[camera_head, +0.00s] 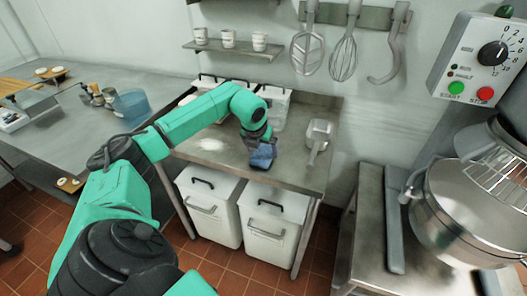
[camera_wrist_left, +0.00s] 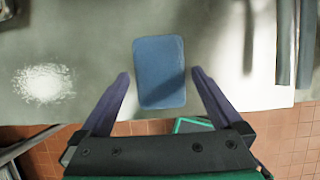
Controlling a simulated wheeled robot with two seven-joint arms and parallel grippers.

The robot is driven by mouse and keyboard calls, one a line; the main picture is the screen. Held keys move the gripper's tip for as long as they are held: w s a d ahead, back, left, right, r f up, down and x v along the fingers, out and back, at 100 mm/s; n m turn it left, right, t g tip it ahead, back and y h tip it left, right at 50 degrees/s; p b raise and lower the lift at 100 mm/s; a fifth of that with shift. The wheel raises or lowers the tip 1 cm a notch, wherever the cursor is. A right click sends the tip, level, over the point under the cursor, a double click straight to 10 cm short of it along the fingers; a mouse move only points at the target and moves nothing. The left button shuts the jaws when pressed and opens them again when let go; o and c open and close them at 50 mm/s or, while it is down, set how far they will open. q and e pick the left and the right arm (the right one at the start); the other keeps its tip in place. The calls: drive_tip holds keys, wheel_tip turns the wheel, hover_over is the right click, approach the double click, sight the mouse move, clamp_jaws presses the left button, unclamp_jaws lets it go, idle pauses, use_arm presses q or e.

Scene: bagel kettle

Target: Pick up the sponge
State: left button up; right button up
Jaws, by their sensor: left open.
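The sponge is a blue rounded rectangle. In the left wrist view the sponge (camera_wrist_left: 160,72) lies on the steel table (camera_wrist_left: 100,50) near its front edge, between and a little beyond the fingertips. My left gripper (camera_wrist_left: 160,78) is open, one finger on each side of the sponge, with gaps on both sides. In the head view the left gripper (camera_head: 262,146) is over the table's front part, and the sponge (camera_head: 262,158) shows just below it. The head view does not clearly show the height between fingers and sponge. My right gripper is not in view.
A metal scoop (camera_head: 318,138) lies to the right of the sponge. A pile of white powder (camera_head: 208,145) is to the left. White bins (camera_head: 274,108) stand at the back of the table, and more lidded bins (camera_head: 273,225) stand below. A mixer (camera_head: 470,205) is at the right.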

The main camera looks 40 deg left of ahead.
use_arm(q)
drive_tip(key=shift+w+f, duration=0.15)
drive_tip(key=shift+f, duration=0.3)
drive_tip(key=shift+a+f, duration=0.15)
drive_tip(key=shift+f, duration=0.1)
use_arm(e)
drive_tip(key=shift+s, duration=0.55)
use_arm(q)
drive_tip(key=shift+f+b, duration=0.15)
drive_tip(key=shift+b, duration=0.15)
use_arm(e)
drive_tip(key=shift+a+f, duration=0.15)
